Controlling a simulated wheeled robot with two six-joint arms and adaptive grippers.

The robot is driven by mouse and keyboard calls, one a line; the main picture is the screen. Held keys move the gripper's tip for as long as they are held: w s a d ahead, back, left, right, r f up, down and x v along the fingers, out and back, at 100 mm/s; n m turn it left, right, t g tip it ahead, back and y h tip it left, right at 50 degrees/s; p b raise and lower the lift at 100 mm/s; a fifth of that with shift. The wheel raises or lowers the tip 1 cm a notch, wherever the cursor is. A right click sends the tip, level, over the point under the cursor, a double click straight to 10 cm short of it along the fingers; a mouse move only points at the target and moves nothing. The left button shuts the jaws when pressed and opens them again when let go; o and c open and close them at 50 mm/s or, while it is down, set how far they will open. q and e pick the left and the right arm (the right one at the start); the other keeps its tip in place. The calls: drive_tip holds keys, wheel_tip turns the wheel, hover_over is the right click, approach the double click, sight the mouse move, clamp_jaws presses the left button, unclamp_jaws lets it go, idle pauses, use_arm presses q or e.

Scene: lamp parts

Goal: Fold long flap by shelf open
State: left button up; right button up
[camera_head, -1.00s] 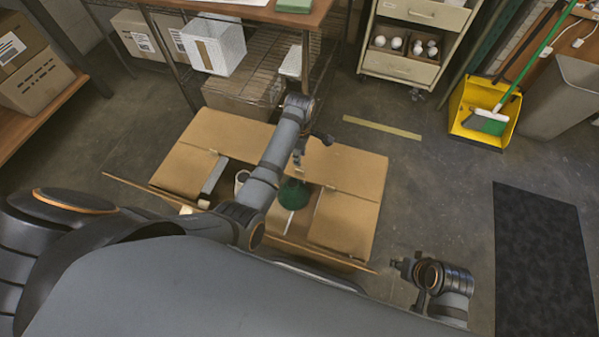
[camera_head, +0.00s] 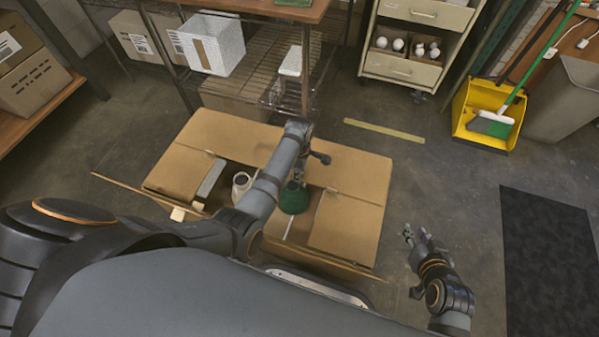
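An open-topped cardboard box stands on the floor. Its long flap by the shelf (camera_head: 236,132) lies as a broad strip along the far side, partly behind my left arm. The short left flap (camera_head: 178,172) and short right flap (camera_head: 346,222) lie across the box ends. The near long flap (camera_head: 135,193) sticks outward. My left gripper (camera_head: 300,172) hangs over the opening, just inside the far flap; its fingers are small and dark, so their opening is unclear. My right gripper (camera_head: 416,234) is right of the box, fingers apart, empty.
In the box are a green rounded part (camera_head: 293,198), a white cylindrical part (camera_head: 241,185) and pale blocks. A wire shelf (camera_head: 262,62) stands close behind the box. A drawer cabinet (camera_head: 415,45) is further right.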

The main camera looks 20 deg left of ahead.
idle(0.3)
use_arm(q)
clamp_jaws()
idle(0.3)
